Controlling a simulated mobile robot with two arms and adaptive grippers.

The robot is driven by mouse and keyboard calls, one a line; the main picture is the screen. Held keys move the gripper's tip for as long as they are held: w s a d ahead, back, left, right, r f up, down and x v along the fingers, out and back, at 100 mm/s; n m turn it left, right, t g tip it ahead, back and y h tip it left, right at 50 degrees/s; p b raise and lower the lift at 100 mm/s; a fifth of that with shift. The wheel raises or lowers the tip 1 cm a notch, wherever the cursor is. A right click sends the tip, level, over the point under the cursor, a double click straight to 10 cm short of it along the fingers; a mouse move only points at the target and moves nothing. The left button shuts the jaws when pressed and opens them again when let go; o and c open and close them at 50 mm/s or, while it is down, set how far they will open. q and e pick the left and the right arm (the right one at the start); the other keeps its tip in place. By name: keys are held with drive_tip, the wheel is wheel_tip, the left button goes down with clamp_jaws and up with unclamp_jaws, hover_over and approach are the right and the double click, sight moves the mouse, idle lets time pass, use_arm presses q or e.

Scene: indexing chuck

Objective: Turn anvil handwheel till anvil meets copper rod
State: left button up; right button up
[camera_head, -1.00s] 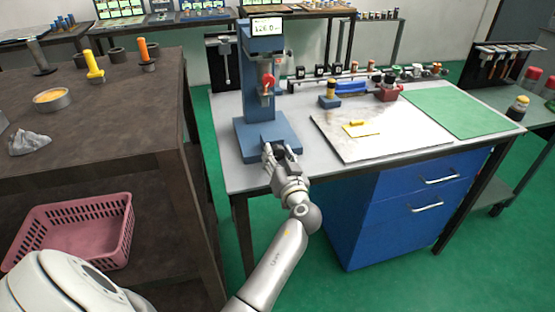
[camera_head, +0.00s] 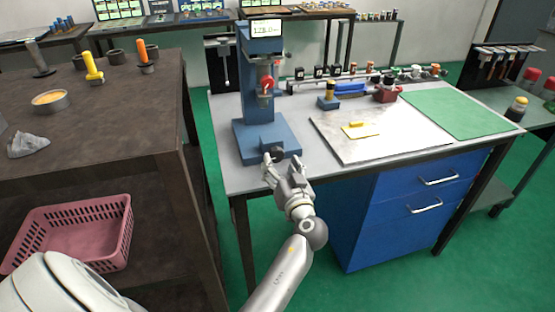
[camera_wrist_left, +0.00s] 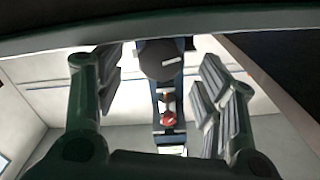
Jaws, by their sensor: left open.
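The blue bench device (camera_head: 262,110) stands at the left of the grey table with a display on top. A dark knob, apparently the anvil handwheel (camera_head: 274,156), is at the front of its base. In the left wrist view the handwheel is a dark disc (camera_wrist_left: 161,60) with a pale mark. My left gripper (camera_head: 281,164) is open, close in front of the handwheel. In the wrist view its fingers (camera_wrist_left: 160,85) stand either side of the disc, with gaps. Red parts (camera_head: 267,85) show on the column. I cannot make out the copper rod or its gap to the anvil.
A pale board (camera_head: 365,142) with a yellow piece lies right of the device. A green mat (camera_head: 455,110) is farther right. Small tools line the table's back. A dark bench (camera_head: 125,125) stands at left, with a pink basket (camera_head: 75,235) below.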

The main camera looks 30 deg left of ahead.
use_arm(q)
drive_tip(key=v, duration=0.4)
drive_tip(key=shift+s+a, duration=0.1)
idle(0.5)
